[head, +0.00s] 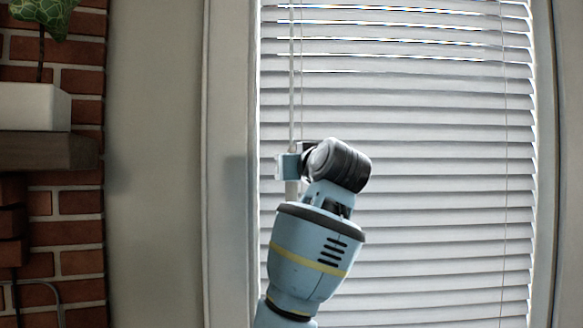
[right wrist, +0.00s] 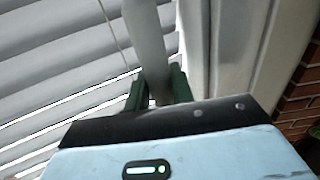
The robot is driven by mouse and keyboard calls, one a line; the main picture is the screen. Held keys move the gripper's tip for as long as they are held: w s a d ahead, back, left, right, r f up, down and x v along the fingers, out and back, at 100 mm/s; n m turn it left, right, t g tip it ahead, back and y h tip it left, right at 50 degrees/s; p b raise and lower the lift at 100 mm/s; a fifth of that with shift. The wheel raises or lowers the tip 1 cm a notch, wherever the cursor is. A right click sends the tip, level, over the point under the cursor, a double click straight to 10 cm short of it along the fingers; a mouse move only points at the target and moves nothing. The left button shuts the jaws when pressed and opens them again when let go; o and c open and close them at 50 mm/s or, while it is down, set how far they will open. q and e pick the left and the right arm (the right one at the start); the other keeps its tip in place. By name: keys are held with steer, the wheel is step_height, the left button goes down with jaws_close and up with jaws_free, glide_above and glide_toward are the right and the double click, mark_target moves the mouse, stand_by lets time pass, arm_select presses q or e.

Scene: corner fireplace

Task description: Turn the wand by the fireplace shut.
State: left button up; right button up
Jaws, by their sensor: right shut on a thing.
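The wand (head: 292,95) is a thin white rod hanging upright along the left side of the white window blind (head: 420,130). My right gripper (head: 291,166) is at the wand's lower part, in front of the blind. In the right wrist view, the two dark green fingers (right wrist: 156,90) are shut on the wand (right wrist: 145,35), one on each side. The blind's slats are tilted mostly closed, with bright slits of light between some upper slats. The wand's part inside the grip is hidden. My left gripper is not in view.
The window frame (head: 232,100) stands just left of the wand. Further left are a bare wall (head: 155,150), the brick fireplace (head: 75,235) and a mantel shelf (head: 50,151) with a white planter (head: 30,108). A thin cord (head: 505,180) hangs at the blind's right side.

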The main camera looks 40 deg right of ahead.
steer(key=shift+r+n+t+y, duration=0.1)
steer(key=shift+n+t+y, duration=0.2)
steer(key=shift+n+y, duration=0.5)
steer(key=o, duration=0.9)
steer(key=shift+o, duration=0.2)
steer(key=shift+s, duration=0.1)
steer(key=v, duration=0.7)
steer(key=shift+s, duration=0.35)
